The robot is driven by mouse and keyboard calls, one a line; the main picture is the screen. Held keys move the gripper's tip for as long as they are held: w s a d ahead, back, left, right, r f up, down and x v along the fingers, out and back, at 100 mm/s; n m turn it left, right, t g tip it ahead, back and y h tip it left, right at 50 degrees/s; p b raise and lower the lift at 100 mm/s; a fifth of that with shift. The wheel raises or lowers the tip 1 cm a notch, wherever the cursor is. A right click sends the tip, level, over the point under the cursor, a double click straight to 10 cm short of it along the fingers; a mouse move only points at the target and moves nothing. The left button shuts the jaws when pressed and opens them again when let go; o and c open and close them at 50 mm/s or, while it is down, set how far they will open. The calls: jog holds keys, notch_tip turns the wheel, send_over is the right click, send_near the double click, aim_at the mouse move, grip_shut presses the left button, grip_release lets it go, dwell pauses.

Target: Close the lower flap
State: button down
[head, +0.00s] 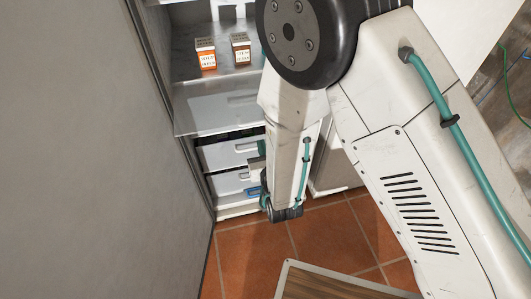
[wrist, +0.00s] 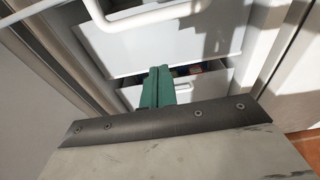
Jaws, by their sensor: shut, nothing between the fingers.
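An open fridge (head: 177,60) holds white fronts low inside it. The upper white front (head: 225,153) has a dark gap with items above it. The lower white front (head: 230,184) sits beneath it; it also shows in the wrist view (wrist: 208,88), with coloured items in the gap above it. I cannot tell for sure which front is the lower flap or how far it is tilted. My gripper (wrist: 158,72) has green fingers pressed together and empty, in front of the white fronts. Whether the fingertips touch a front is unclear. My arm hides the fridge's right part.
A wood-topped piece (head: 335,285) stands at the front. Tiled floor (head: 255,240) is clear between.

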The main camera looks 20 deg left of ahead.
jog(key=w+a+r, duration=0.2)
jog(key=w+r, duration=0.1)
jog(key=shift+w+r, duration=0.1)
jog(key=shift+r, duration=0.05)
dwell(0.3)
jog(key=shift+r, duration=0.1)
